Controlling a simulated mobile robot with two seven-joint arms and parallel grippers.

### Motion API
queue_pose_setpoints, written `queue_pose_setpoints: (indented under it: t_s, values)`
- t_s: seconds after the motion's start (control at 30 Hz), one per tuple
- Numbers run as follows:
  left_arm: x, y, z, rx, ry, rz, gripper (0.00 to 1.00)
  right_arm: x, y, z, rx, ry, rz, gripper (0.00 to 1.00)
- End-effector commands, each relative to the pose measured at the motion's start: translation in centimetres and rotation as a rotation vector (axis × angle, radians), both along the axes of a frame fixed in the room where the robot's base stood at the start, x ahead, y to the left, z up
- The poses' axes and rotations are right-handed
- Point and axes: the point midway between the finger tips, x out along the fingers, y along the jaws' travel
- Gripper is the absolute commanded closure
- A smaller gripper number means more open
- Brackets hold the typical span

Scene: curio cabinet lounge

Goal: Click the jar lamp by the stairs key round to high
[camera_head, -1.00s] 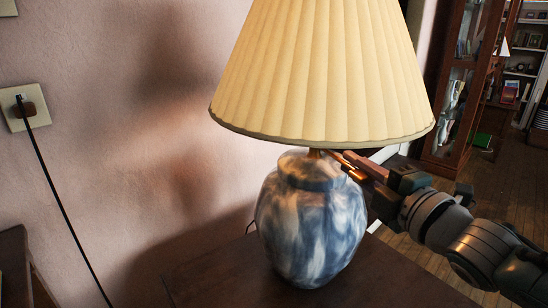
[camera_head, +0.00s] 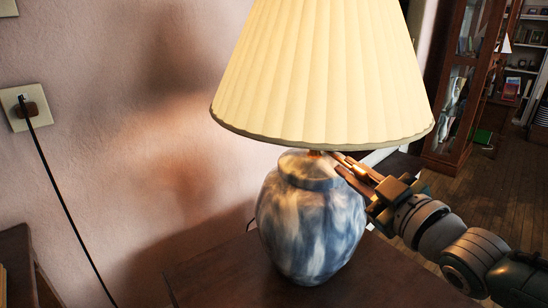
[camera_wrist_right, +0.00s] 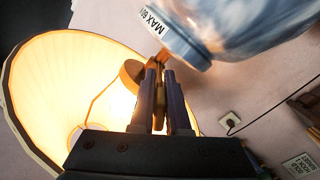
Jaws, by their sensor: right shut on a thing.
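The jar lamp has a marbled blue-and-white jar base (camera_head: 312,225) and a pleated cream shade (camera_head: 325,80). It is lit and stands upright on a dark wooden table. My right gripper (camera_head: 337,160) reaches in from the right under the shade, at the jar's neck. In the right wrist view my right gripper (camera_wrist_right: 158,72) is shut on the small lamp key (camera_wrist_right: 160,100) beside the brass socket (camera_wrist_right: 131,76). The fingers hide much of the key, and its setting cannot be read. My left gripper is not in view.
The table top (camera_head: 215,275) is bare around the lamp. A black cord runs from a wall outlet (camera_head: 18,120) at the left. A glass-fronted cabinet (camera_head: 455,100) and wooden floor lie behind at the right. A label reading "MAX 60" (camera_wrist_right: 156,20) shows near the jar.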

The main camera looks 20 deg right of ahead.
Motion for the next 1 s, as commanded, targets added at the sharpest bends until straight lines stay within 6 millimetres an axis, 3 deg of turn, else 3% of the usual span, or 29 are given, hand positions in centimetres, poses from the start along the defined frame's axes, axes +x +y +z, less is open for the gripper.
queue_pose_setpoints:
  t_s: [1.0]
  values:
    - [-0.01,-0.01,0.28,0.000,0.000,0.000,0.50,-0.01,0.95,-0.01,0.964,0.039,0.001,1.00]
